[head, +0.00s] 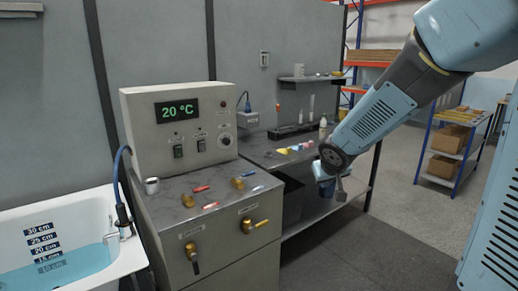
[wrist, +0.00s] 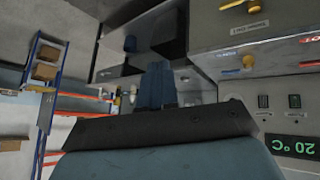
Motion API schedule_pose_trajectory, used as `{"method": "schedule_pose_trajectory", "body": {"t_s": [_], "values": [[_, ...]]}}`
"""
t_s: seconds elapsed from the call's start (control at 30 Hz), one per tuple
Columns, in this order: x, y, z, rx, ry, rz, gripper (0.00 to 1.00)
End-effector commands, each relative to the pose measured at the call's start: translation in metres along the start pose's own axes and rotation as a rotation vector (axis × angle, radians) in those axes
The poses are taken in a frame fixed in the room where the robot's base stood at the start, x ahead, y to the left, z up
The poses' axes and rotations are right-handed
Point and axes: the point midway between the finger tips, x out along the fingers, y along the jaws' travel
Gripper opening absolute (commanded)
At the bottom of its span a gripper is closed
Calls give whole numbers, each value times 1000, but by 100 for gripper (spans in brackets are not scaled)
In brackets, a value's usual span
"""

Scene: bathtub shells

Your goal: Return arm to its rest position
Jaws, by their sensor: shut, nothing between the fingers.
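My arm reaches down from the upper right in the head view. My gripper (head: 338,192) hangs at its end, in front of the metal workbench (head: 262,152) and apart from it. In the wrist view my gripper's fingers (wrist: 156,82) are together with nothing between them. In the head view the arm's wrist partly hides the fingers and the bench's right end.
A control cabinet (head: 180,108) showing 20 °C stands left of the bench, with valve handles on its front. A bathtub (head: 120,262) with blue water is at the lower left. A blue shelf rack (head: 432,150) with boxes stands behind right. The floor between is clear.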

Motion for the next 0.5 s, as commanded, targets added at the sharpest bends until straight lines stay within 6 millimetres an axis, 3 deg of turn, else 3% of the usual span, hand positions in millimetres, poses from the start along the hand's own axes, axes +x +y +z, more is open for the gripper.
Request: {"method": "schedule_pose_trajectory", "body": {"t_s": [0.03, 0.2, 0.5], "values": [[-17, 9, 2, 15, -1, 26, 0], [-65, 32, 20, 63, -37, 85, 0], [-145, 48, 68, 152, -112, 95, 0]]}}
